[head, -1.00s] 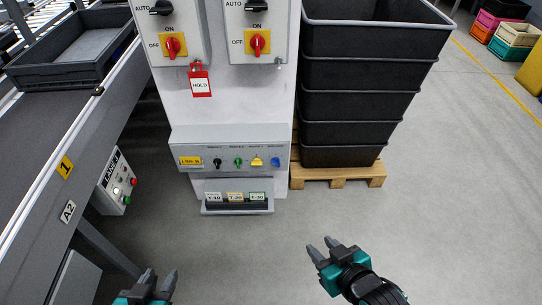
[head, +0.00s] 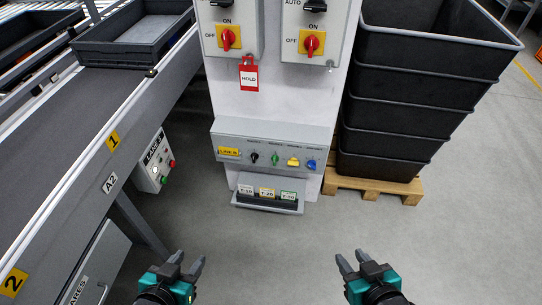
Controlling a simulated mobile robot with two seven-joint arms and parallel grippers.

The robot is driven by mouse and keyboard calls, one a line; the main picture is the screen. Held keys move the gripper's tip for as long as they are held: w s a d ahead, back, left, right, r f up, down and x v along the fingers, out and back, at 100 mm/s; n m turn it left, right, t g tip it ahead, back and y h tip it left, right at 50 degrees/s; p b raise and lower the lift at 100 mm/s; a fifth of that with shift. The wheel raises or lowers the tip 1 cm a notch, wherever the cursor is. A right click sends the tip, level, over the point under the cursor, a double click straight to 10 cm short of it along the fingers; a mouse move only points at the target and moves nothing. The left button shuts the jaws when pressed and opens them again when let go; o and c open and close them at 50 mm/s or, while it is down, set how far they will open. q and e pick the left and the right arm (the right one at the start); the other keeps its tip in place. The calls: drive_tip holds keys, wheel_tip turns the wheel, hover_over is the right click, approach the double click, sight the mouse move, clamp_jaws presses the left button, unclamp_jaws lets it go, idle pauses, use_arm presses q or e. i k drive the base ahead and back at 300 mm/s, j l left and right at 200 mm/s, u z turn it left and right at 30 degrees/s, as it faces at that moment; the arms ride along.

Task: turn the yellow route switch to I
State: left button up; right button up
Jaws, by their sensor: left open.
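The yellow route switch (head: 293,162) is a small yellow knob on the sloped grey switch panel (head: 228,141) low on the cabinet. It sits between a green knob (head: 275,159) and a blue knob (head: 311,164); a black knob (head: 254,157) is further left. The switch's position marks are too small to read. My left gripper (head: 188,262) is open and empty, low in the picture, well short of the panel. My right gripper (head: 351,261) is also open and empty, to the right and below the panel. Neither touches anything.
Above are two red rotary switches, one (head: 228,38) with a red HOLD tag (head: 249,78). A tag rack (head: 266,206) juts out below the panel. A conveyor (head: 90,130) and control box (head: 155,165) stand left. Stacked black crates (head: 400,115) on a pallet (head: 375,186) stand right.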

sight(292, 161)
drive_tip(key=i+u, duration=0.35)
drive_tip(key=i+l+u, duration=0.15)
drive_tip(key=i+u, duration=0.2)
